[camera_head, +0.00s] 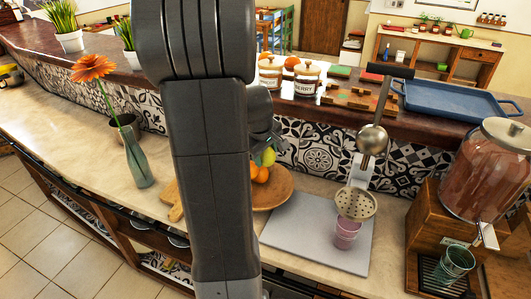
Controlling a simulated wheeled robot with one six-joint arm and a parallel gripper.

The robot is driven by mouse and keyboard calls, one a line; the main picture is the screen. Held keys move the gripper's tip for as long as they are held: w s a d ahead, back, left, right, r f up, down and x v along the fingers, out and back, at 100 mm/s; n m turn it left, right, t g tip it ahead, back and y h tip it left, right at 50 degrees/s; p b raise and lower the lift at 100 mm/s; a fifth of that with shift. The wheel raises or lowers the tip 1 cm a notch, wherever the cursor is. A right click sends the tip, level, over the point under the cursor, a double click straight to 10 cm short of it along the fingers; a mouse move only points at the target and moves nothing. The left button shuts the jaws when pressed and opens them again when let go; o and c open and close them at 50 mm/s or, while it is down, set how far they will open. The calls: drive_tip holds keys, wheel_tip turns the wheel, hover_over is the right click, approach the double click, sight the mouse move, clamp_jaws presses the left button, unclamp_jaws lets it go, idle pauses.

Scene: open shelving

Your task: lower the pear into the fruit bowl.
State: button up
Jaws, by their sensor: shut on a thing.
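My gripper (262,140) is mostly hidden behind my own arm, which crosses the middle of the view. A small part of the gripper shows at the arm's right edge. The green pear (268,157) shows just below it, with my gripper shut on it. The wooden fruit bowl (284,192) stands on the counter, its left part hidden by my arm. Oranges (261,174) show in the bowl, just below the pear. I cannot tell whether the pear touches them.
A drink dispenser (490,165) stands at the right. A glass vase with an orange flower (137,160) stands left of my arm. A tiled wall backs the counter.

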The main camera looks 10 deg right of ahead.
drive_tip(key=shift+f+b, duration=4.1)
drive_tip(key=shift+f, duration=1.15)
drive_tip(key=shift+f+b, duration=2.05)
drive_tip(key=shift+f, duration=0.5)
drive_tip(key=o, duration=1.1)
drive_tip(key=p+v, duration=0.1)
drive_tip(key=v, duration=1.3)
